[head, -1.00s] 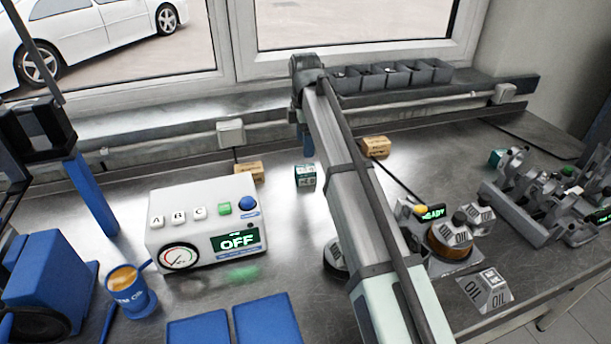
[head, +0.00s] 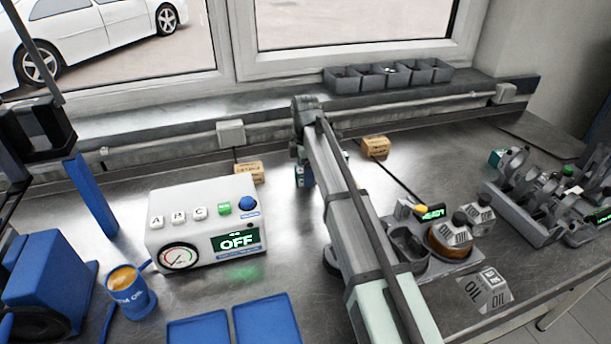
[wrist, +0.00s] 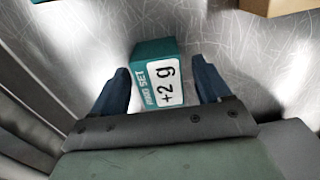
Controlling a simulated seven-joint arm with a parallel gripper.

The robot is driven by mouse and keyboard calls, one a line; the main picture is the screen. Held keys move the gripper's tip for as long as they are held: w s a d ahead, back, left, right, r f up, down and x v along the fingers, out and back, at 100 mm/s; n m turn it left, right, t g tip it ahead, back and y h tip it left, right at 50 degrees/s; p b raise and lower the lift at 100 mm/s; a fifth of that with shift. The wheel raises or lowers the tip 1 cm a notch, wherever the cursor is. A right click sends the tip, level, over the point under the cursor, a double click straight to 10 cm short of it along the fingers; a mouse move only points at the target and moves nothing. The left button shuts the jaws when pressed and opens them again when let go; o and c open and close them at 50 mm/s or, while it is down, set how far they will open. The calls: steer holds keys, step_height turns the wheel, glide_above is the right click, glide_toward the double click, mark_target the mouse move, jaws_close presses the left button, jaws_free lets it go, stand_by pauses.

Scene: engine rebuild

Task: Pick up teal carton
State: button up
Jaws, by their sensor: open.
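A small teal carton (wrist: 158,72) with a white label reading "RING SET +2 g" stands on the metal bench. In the wrist view it lies between the two dark blue fingers of my gripper (wrist: 160,88). The fingers are open, one on each side, with a narrow gap visible on both sides of the carton. In the head view my gripper (head: 303,165) is low over the bench, and the teal carton (head: 308,180) is partly hidden by it.
Cardboard boxes stand left (head: 249,172) and right (head: 375,147) of my gripper. A control box (head: 205,222) reading OFF is at the left. Oil containers (head: 473,214) and an engine part (head: 535,200) are at the right. Another teal box (head: 496,157) is behind the engine part.

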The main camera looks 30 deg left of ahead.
steer(key=c, duration=1.1)
steer(key=shift+o, duration=0.2)
